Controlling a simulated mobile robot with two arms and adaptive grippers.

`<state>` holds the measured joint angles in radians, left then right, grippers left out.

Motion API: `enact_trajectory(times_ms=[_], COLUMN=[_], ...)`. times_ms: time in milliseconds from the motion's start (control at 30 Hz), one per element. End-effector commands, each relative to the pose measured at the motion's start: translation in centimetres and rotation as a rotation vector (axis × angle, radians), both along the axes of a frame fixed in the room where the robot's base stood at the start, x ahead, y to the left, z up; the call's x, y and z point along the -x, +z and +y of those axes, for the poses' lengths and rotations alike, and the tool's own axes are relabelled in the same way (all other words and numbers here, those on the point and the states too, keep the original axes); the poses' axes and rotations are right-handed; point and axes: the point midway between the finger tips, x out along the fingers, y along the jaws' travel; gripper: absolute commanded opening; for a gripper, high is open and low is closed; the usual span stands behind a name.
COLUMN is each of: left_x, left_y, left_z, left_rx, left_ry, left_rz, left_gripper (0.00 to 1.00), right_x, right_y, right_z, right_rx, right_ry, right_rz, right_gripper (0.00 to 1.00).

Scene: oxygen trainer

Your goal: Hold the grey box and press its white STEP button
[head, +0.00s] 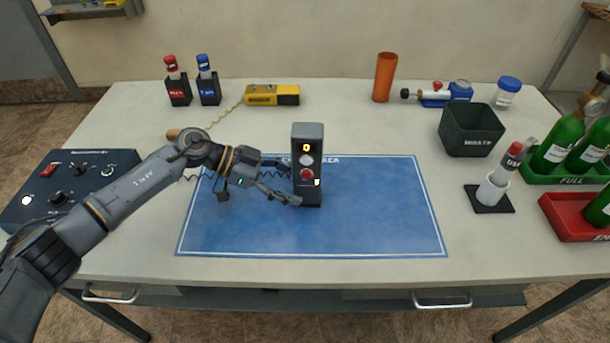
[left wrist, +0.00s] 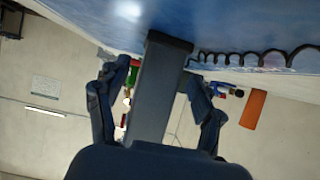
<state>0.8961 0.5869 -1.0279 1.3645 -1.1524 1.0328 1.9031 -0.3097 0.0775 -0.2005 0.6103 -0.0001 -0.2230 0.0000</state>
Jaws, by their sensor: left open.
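The grey box (head: 308,137) stands upright on the blue mat (head: 375,215). Its front has a lit display reading 0, a white button (head: 306,160) and a red button (head: 305,174) below it. My left gripper (head: 291,184) is open at the box's left side, its fingers pointing at it. In the left wrist view the box (left wrist: 160,90) shows between the two spread fingers of my left gripper (left wrist: 158,100); I cannot tell whether either touches it. My right gripper is not in view.
A control panel (head: 88,172) with knobs stands at the left. A yellow device (head: 272,95) with a coiled cord and an orange cup (head: 384,77) stand behind. A dark bin (head: 470,130) and green bottles (head: 557,143) are at the right. The mat's right half is clear.

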Motion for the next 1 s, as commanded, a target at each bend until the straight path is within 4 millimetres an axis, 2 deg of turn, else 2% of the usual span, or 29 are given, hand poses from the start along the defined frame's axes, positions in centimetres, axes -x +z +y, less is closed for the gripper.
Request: enact_trajectory(times_ms=[33, 200, 633, 667, 833, 867, 1000], left_x=[0.0, 0.0, 0.0, 0.0, 0.0, 0.0, 0.0], left_y=[0.2, -0.6, -1.1, -1.1, -1.1, -1.1, -1.1], left_z=[-0.6, -1.9, -2.5, -2.5, -2.5, -2.5, -2.5], left_rx=[0.001, 0.001, 0.001, 0.001, 0.001, 0.001, 0.001], left_ry=[-0.001, 0.000, 0.000, 0.000, 0.000, 0.000, 0.000], left_rz=[0.000, 0.000, -0.001, -0.001, -0.001, -0.001, -0.001], left_gripper=[0.67, 0.67, 0.67, 0.63, 0.28, 0.26, 0.26], right_x=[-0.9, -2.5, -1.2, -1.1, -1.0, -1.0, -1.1], right_y=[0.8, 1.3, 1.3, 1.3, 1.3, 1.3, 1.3], right_z=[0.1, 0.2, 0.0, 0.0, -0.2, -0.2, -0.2], right_rx=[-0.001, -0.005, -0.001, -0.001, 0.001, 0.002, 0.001], right_ry=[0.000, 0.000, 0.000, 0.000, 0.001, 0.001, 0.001], right_rz=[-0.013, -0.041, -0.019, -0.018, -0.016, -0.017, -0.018], right_gripper=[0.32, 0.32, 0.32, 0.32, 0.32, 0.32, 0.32])
